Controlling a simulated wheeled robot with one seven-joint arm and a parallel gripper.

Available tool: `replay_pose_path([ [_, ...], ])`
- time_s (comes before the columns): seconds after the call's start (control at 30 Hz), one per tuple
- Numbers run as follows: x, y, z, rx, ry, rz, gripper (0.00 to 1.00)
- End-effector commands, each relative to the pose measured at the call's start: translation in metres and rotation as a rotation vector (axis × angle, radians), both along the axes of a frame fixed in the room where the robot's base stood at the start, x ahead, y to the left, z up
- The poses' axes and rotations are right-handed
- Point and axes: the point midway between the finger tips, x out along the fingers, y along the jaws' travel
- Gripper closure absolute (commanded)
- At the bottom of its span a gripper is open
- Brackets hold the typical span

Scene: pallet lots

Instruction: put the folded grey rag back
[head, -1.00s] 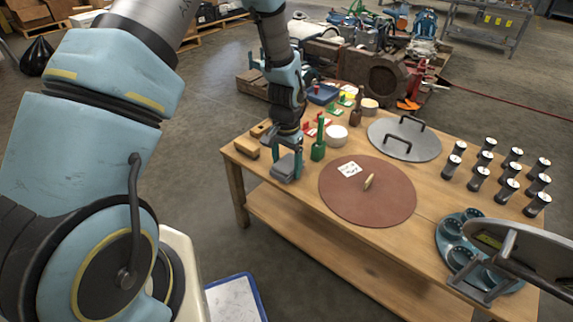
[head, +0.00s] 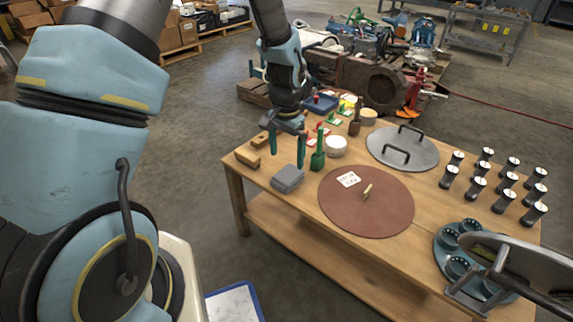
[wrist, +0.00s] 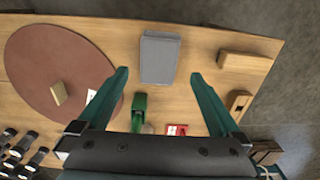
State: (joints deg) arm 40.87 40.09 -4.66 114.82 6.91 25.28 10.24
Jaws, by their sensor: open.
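The folded grey rag (head: 288,178) lies flat on the wooden table near its front left edge, left of the round brown mat. It also shows in the wrist view (wrist: 160,57), beyond and between my fingertips. My gripper (head: 287,150) is open and empty above the table, just over and behind the rag, apart from it. In the wrist view its two green fingers (wrist: 158,76) are spread wide.
The brown mat (head: 340,205) bears a white card and a small wooden piece. A green-handled tool (head: 318,155) stands close right of my gripper. Wooden blocks (head: 247,157) lie left. A grey lid (head: 425,152), several dark cylinders (head: 476,187) and a cup tray (head: 442,243) are further right.

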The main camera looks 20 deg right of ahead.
Motion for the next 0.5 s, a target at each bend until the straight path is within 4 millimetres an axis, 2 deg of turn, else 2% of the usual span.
replay_pose_path([
  [0.03,0.000,0.000,0.012,-0.002,-0.001,0.000,0.00],
  [0.2,0.000,0.000,0.033,0.000,-0.001,-0.001,0.00],
  [0.5,0.001,0.003,0.042,0.000,-0.001,0.008,0.00],
])
